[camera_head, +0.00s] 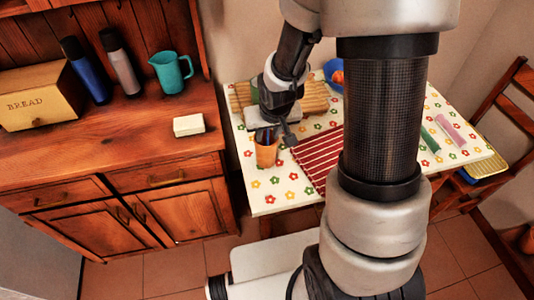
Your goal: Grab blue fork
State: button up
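My gripper (278,133) is at the left part of the flowered table, pointing down right over an orange-brown cup (267,153). Something dark blue (264,134) shows at the mouth of the cup, beside the gripper; it may be the blue fork's handle, but it is too small and partly hidden to be sure. A dark finger shows to the right of the cup's rim. I cannot see whether the fingers are apart or closed on anything.
The table (272,200) holds a red striped mat (318,158), a wooden board (314,98), a blue bowl (331,69), and green (430,140) and pink (450,132) items. A wooden sideboard (90,138) stands left, a chair (512,100) right. My arm hides the table's middle.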

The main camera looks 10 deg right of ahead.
jog(key=shift+c, duration=0.5)
grip_shut()
jog(key=shift+r, duration=0.1)
